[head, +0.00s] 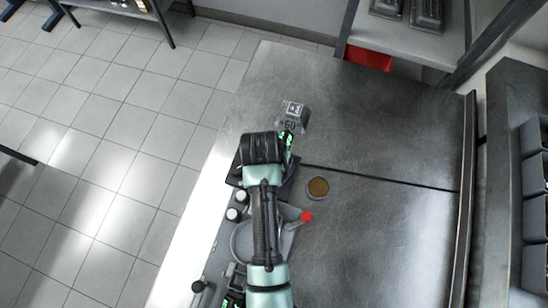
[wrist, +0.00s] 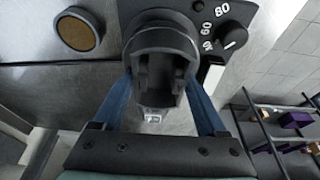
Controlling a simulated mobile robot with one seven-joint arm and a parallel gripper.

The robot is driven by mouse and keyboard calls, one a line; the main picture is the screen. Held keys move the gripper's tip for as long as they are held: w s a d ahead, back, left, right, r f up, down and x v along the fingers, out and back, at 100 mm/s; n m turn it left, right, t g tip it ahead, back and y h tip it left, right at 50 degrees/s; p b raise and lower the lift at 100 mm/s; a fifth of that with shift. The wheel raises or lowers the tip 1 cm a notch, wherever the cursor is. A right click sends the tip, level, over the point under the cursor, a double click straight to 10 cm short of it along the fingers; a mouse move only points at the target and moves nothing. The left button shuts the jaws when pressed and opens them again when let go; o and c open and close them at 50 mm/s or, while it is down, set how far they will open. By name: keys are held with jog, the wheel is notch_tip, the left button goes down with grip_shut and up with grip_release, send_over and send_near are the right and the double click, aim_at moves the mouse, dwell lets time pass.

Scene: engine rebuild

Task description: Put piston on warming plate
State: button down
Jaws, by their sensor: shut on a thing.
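In the wrist view my gripper (wrist: 160,82) is shut on the piston (wrist: 160,50), a dark grey hollow cylinder held between the two blue fingers. Behind it is the black control panel of the warming plate (wrist: 240,14), with white numbers and a knob. The piston overlaps this panel in the picture; I cannot tell whether it touches the plate. In the head view, dark edges of what looks like the warming plate (head: 289,187) show beneath my arm. My arm hides the piston and fingers there.
A round brass-coloured disc (head: 318,187) lies on the metal bench (head: 380,130), right of my arm. A grey block marked 60 (head: 296,112) stands ahead. A red-ended item (head: 306,216) and small cylinders (head: 234,214) are near my arm. The bench's right side is largely clear.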

jog(key=shift+d+f, duration=0.1)
jog(key=shift+f, duration=0.65)
jog(key=shift+f, duration=0.15)
grip_release()
